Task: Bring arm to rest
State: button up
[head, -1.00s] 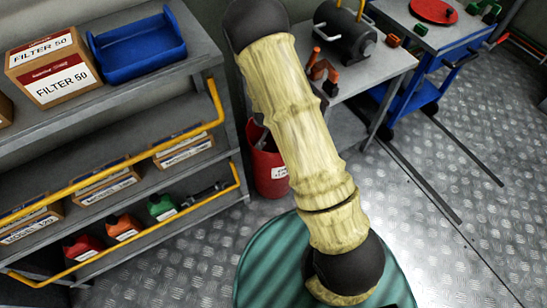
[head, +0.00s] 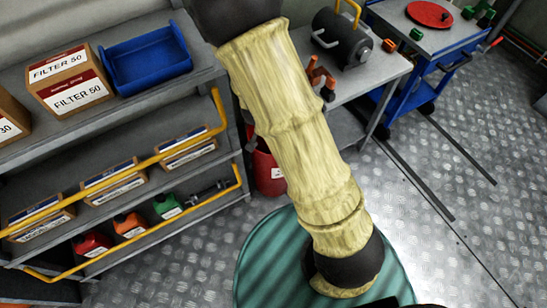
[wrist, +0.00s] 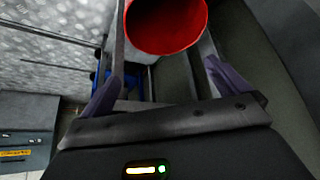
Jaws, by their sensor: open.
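My gripper (wrist: 168,85) shows in the wrist view with its two fingers spread wide apart. It is open, and nothing is held between the fingers. A round red thing (wrist: 165,25) shows beyond the fingertips, at the top of the wrist view. I cannot tell how far it is from the fingers. In the head view my arm, in a yellowish sleeve with dark joints, rises across the middle. The gripper itself is out of the head view.
A grey shelf (head: 75,140) at left holds a blue bin (head: 146,60), filter boxes (head: 75,85) and coloured bottles (head: 130,225). A red bucket (head: 268,172) stands behind my arm. A workbench (head: 360,80) and blue cart (head: 425,45) stand behind. The right floor (head: 450,180) is mostly clear.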

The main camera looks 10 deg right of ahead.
dwell(0.8)
jog(key=s+d+r+n+g+y+p, duration=0.1)
jog(key=s+d+r+n, duration=0.15)
jog(key=s+r, duration=0.45)
jog(key=s+d+r+n+g+y, duration=0.2)
jog(key=s+r+n, duration=0.1)
jog(key=s+r, duration=0.4)
jog(key=w+p+v, duration=0.2)
jog(key=p+v, duration=1.1)
jog(key=p, duration=0.1)
jog(key=w+r+p+v, duration=0.1)
jog(key=w+p+v, duration=0.2)
jog(key=p+v, duration=1)
jog(key=shift+w+a+r+p, duration=0.35)
jog(key=shift+w+a+r, duration=0.15)
jog(key=shift+w+r, duration=0.2)
